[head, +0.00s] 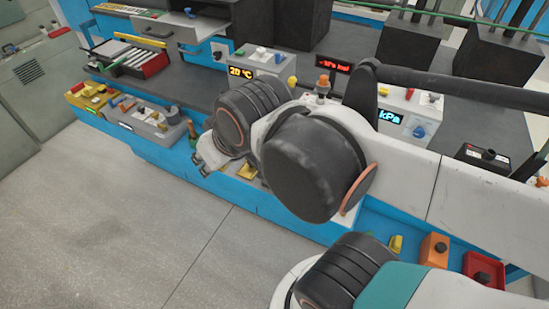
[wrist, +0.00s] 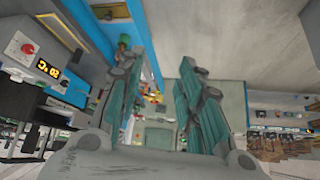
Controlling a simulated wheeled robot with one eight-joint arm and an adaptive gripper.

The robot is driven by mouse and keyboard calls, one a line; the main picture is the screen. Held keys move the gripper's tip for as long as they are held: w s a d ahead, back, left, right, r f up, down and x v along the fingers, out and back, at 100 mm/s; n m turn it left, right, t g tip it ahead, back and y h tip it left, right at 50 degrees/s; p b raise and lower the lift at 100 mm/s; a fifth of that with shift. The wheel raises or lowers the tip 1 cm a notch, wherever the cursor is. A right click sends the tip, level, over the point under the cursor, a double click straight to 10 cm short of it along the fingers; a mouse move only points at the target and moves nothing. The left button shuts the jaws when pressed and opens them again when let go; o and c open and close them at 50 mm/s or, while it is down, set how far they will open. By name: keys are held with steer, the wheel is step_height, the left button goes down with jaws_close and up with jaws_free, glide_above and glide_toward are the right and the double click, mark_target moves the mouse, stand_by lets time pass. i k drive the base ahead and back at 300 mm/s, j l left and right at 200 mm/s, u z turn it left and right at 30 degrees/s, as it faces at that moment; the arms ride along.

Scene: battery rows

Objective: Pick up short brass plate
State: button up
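I cannot make out for certain which thing is the short brass plate. A small brass-yellow piece (head: 246,172) lies on the blue ledge just right of my gripper (head: 207,157) in the head view, partly hidden by my arm. Another yellow piece (head: 396,244) lies further right on the same ledge. In the wrist view my gripper (wrist: 160,72) has its two green-padded fingers wide apart, with nothing held between them. Small, blurred coloured items show beyond the fingers, too small to identify.
The blue bench (head: 150,150) carries a grey bin (head: 150,120), a yellow bin (head: 90,97), an orange block (head: 434,248) and a red bin (head: 484,270). A temperature display box (head: 262,62) stands behind my arm. The floor (head: 120,220) in front is clear.

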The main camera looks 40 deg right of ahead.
mark_target(247, 170)
steer(key=j+z, duration=0.4)
steer(key=k+j+z, duration=0.1)
steer(key=z, duration=0.3)
steer(key=k+j+z, duration=0.1)
steer(key=j+z, duration=0.3)
steer(key=k+j+z, duration=0.15)
steer(key=z, duration=0.25)
steer(key=k+j+z, duration=0.15)
steer(key=k+j, duration=0.65)
steer(key=j, duration=0.15)
